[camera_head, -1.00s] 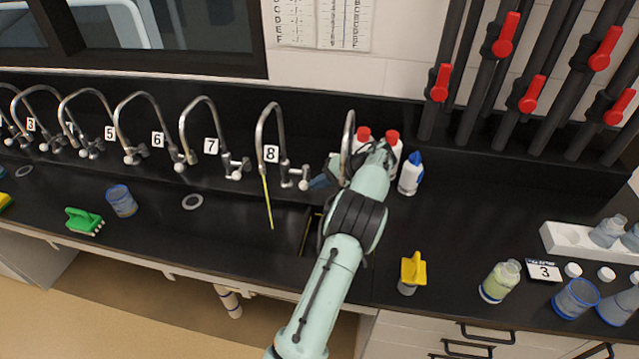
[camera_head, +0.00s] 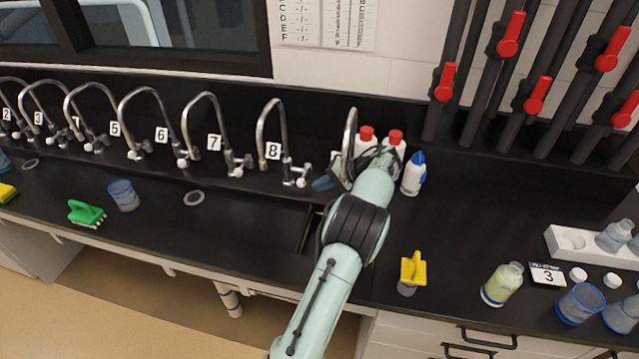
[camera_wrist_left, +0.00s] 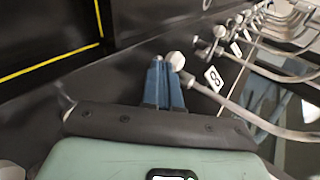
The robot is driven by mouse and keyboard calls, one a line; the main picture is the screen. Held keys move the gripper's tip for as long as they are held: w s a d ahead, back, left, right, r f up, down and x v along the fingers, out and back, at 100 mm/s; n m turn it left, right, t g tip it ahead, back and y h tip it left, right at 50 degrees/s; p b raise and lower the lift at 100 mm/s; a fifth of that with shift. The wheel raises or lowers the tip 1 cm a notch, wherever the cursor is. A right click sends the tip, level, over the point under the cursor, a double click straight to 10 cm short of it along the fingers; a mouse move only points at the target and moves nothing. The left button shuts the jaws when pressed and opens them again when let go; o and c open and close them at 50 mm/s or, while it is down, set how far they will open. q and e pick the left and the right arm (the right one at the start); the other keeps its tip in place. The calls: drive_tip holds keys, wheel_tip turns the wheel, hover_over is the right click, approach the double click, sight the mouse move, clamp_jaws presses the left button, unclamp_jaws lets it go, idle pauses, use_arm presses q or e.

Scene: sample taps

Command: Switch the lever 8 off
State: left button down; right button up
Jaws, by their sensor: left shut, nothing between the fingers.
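The tap labelled 8 (camera_head: 273,151) stands at the back of the black counter, with a curved metal spout. Its lever (camera_head: 301,177) sits at the right of the tap's base. No liquid shows under the spout. My left gripper (camera_head: 323,184) is just right of the lever, its blue fingers partly hidden by my arm. In the left wrist view the fingers (camera_wrist_left: 163,80) are together and empty. The lever's pale round end (camera_wrist_left: 176,61) is right by their tips; I cannot tell whether they touch. The label 8 (camera_wrist_left: 213,78) shows to the right. My right gripper is not in view.
Tap 7 (camera_head: 213,142) and several more taps line up to the left. White bottles with red caps (camera_head: 396,142) and a blue-capped bottle (camera_head: 413,174) stand close right of my gripper. A dark sink opening lies below tap 8.

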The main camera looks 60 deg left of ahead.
use_arm(q)
drive_tip(key=v, duration=1.1)
drive_tip(key=shift+d+f+p, duration=0.15)
drive_tip(key=shift+d+p, duration=0.2)
drive_tip(key=shift+p, duration=0.05)
drive_tip(key=shift+s, duration=0.1)
